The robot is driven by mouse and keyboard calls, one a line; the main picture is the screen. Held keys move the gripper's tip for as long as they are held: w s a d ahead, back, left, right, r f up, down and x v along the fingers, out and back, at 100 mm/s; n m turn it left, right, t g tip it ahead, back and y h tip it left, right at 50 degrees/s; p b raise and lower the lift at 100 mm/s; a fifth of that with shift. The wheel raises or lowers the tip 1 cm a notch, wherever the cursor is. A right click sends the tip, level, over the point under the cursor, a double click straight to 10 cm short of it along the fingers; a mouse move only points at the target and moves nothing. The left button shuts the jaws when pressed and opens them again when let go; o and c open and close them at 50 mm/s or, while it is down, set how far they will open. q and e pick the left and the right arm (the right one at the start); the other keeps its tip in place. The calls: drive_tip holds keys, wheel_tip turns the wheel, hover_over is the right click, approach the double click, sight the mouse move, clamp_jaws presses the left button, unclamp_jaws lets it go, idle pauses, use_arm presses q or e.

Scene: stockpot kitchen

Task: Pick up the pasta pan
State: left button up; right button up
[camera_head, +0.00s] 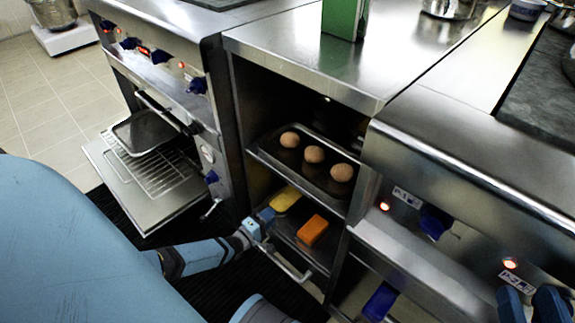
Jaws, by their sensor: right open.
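No thing here is clearly the pasta pan. A shiny steel pot (450,8) stands on the counter at the top edge, partly cut off, and I cannot tell if it is the pasta pan. My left gripper (262,219) is low in front of the open shelf unit, close to the yellow item on its lower shelf. I cannot make out its finger gap. My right gripper (532,306) is at the bottom right corner, with its two blue fingers apart and nothing seen between them. It is in front of the right stove, far from the pot.
A tray (262,151) with three round brown items is on the upper shelf; yellow (285,198) and orange (312,230) items lie below. An oven door (150,218) hangs open at left. A green box (345,18) stands on the otherwise mostly clear steel counter (300,50).

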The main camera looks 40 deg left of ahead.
use_arm(q)
drive_tip(key=shift+w+f, duration=0.1)
drive_tip(key=shift+w, duration=0.4)
drive_tip(key=c, duration=0.6)
clamp_jaws()
use_arm(e)
drive_tip(key=shift+d+r+n+y, duration=0.1)
drive_tip(key=shift+r+n+y, duration=0.2)
drive_tip(key=shift+r, duration=0.15)
drive_tip(key=shift+w+f, duration=0.1)
drive_tip(key=shift+f, duration=0.1)
use_arm(q)
drive_tip(key=shift+r, duration=0.3)
